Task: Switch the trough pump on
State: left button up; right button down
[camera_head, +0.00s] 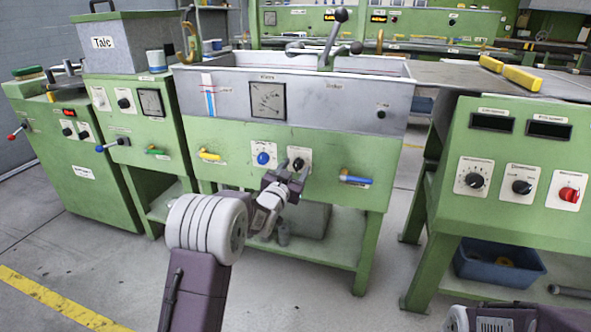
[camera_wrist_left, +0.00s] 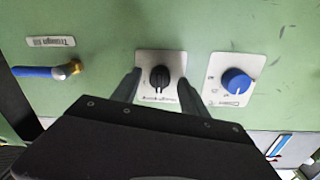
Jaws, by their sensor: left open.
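The trough machine (camera_head: 285,90) has a grey metal basin on a green front panel. A black knob (camera_wrist_left: 159,76) sits on a white plate on that panel, with a blue knob (camera_head: 263,158) on its own plate beside it. My left gripper (camera_head: 293,172) is at the panel, open. In the left wrist view its two fingers (camera_wrist_left: 159,93) stand on either side of the black knob, with a gap to each side. I cannot tell whether the fingertips touch the plate. The small label under the knob is too blurred to read.
A yellow-handled valve (camera_head: 209,155) is left of the knobs and a blue-handled valve (camera_head: 355,179) right of them. A green console (camera_head: 500,170) with black knobs and a red one stands on the right. A blue bin (camera_head: 497,265) is beneath it.

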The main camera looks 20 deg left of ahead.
pick_arm(q)
jog(key=shift+w, duration=0.25)
grip_shut()
jog(key=m, duration=0.5)
jog(key=shift+m+b, duration=0.3)
jog(key=shift+b, duration=0.1)
jog(key=m+b, duration=0.1)
jog(key=m, duration=0.4)
jog(key=shift+d+m+b, duration=0.1)
jog(key=shift+m+b, duration=0.25)
jog(key=shift+m, duration=0.05)
jog(key=shift+m+g+y, duration=0.3)
